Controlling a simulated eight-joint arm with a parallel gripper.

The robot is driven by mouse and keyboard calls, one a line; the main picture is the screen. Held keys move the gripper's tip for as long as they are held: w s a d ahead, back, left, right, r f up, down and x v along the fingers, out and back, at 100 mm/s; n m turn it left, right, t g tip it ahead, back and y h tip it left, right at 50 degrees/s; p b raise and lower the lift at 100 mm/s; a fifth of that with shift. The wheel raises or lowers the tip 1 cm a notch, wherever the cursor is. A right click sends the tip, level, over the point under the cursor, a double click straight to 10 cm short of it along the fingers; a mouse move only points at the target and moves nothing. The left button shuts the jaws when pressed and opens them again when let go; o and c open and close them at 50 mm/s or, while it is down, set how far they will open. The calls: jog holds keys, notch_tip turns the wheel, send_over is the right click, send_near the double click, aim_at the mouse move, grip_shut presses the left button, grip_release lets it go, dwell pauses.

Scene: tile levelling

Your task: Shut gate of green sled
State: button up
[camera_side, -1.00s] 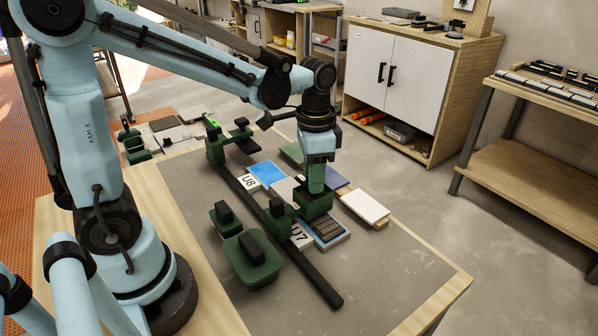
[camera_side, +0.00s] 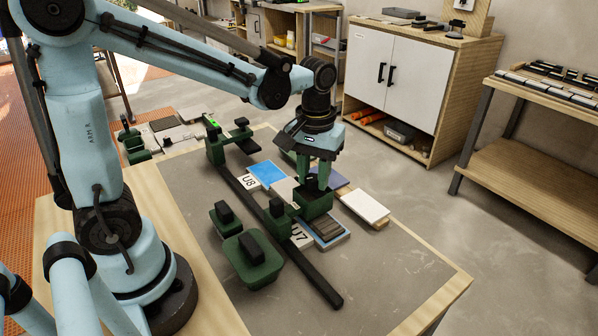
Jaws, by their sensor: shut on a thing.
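A green sled (camera_side: 277,221) sits on the long black rail (camera_side: 317,284), near the tile block marked U7. Its green box-like part (camera_side: 313,205) reaches right over the tiles. My gripper (camera_side: 317,186) points down at the top of this part, shut on a small dark handle there that its fingers largely hide. I cannot make out the gate or how far it stands open. Another green carriage (camera_side: 216,143) with a lit green lamp is at the far end of the rail.
Two green blocks with black handles (camera_side: 222,217) (camera_side: 252,259) stand left of the rail. A blue tile (camera_side: 267,173), a ribbed grey tile (camera_side: 328,230) and a white tile (camera_side: 365,206) lie around the sled. The table's front right (camera_side: 400,275) is clear.

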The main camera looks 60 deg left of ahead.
aim_at(314, 178)
jog(key=shift+n, duration=1.5)
jog(key=o, duration=1.1)
jog(key=shift+c, duration=0.2)
jog(key=shift+r, duration=0.1)
notch_tip(314, 178, up, 12)
